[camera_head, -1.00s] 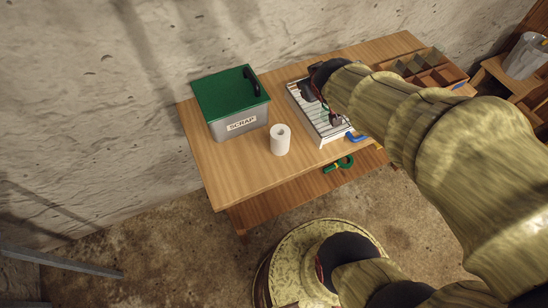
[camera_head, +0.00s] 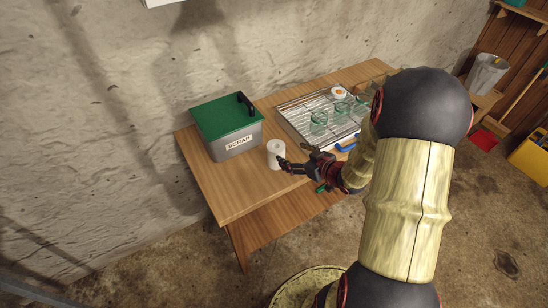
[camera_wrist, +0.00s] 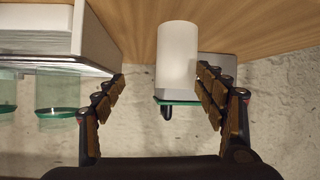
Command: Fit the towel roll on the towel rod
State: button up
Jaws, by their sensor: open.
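The white towel roll (camera_head: 274,152) stands upright on the wooden table, just right of the scrap bin. My gripper (camera_head: 291,161) is open and low at the table's front edge, at the right side of the roll. In the wrist view the roll (camera_wrist: 177,58) appears upside down between the spread fingers of my gripper (camera_wrist: 160,78), much closer to the right finger. The left finger is clearly apart from it. I cannot tell whether the right finger touches it. I cannot make out a towel rod in either view.
A grey scrap bin (camera_head: 237,145) with a green lid (camera_head: 222,115) stands behind and left of the roll. A rack tray (camera_head: 290,117) with glass jars (camera_head: 319,122) and a blue-handled item (camera_head: 346,145) lie to the right. The table's front left (camera_head: 225,198) is bare.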

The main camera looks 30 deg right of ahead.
aim_at(275, 154)
jog(key=shift+a+f, duration=0.35)
jog(key=shift+f, duration=0.05)
jog(key=shift+s+a+f+t+y, duration=0.1)
jog(key=shift+a+t+y, duration=0.05)
jog(key=shift+a+y, duration=0.2)
jog(key=shift+s+a+f+t+y, duration=0.1)
jog(key=shift+a+t+y, duration=0.05)
jog(key=shift+a+y, duration=0.15)
jog(key=shift+w+a+f, duration=0.15)
jog(key=shift+w, duration=0.1)
jog(key=b+x, duration=0.3)
jog(key=x, duration=0.4)
jog(key=shift+w+f+b, duration=0.2)
jog(key=shift+f+b, duration=0.05)
jog(key=shift+b, duration=0.15)
jog(key=shift+c, duration=1.2)
jog(key=c, duration=1)
